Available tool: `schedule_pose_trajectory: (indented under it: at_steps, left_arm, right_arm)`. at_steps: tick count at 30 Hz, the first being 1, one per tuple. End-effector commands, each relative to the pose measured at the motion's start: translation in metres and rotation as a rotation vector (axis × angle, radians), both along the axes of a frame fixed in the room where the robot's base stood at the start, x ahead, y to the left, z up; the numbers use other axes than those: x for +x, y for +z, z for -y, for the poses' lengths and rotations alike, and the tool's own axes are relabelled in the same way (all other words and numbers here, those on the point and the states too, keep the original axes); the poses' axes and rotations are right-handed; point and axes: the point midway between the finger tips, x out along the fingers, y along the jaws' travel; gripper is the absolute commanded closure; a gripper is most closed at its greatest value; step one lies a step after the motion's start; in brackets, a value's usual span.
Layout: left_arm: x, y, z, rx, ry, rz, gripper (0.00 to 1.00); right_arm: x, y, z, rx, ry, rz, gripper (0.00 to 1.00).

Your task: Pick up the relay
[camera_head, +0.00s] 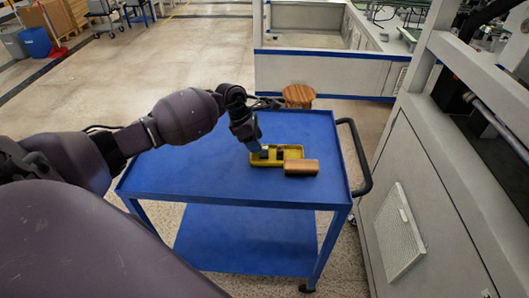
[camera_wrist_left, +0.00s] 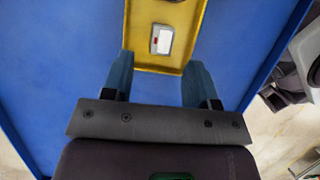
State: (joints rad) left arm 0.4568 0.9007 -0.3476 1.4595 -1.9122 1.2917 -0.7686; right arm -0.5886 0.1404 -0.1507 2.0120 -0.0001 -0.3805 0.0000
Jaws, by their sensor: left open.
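A small whitish block with a red mark, which looks like the relay (camera_wrist_left: 162,39), lies in a yellow tray (camera_wrist_left: 186,68). The tray (camera_head: 294,148) stands on the blue cart top (camera_head: 190,172) in the head view. My left gripper (camera_head: 260,151) is over the left part of the tray. In the left wrist view my left gripper (camera_wrist_left: 158,72) is open and empty, its two fingers apart at either side of the tray's near end. The relay lies just ahead, between the finger lines, not touched. In the head view the gripper largely hides it. My right gripper is not in view.
A brown block (camera_head: 301,168) sits against the tray's front right. A dark item (camera_head: 280,154) is inside the tray. The cart has a black handle (camera_head: 361,160) at right; a wooden stool (camera_head: 298,95) stands behind it. The cart top's left side is clear.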

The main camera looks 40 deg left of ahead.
Motion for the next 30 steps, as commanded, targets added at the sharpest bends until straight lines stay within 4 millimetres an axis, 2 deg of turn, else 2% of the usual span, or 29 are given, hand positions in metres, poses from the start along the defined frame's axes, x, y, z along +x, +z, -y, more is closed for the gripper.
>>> schedule_pose_trajectory:
  at_steps: [12, 22, 30]
  left_arm:
    - [0.014, -0.040, 0.021, -0.002, 0.001, -0.001, 0.47]
    - [0.015, -0.043, 0.022, -0.001, 0.000, 0.001, 0.47]
    - [0.015, -0.043, 0.022, -0.001, 0.001, 0.000, 0.88]
  right_arm:
    - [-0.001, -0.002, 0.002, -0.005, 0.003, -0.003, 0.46]
    - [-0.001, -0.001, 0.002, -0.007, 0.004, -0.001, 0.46]
    - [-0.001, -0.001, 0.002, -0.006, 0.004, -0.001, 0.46]
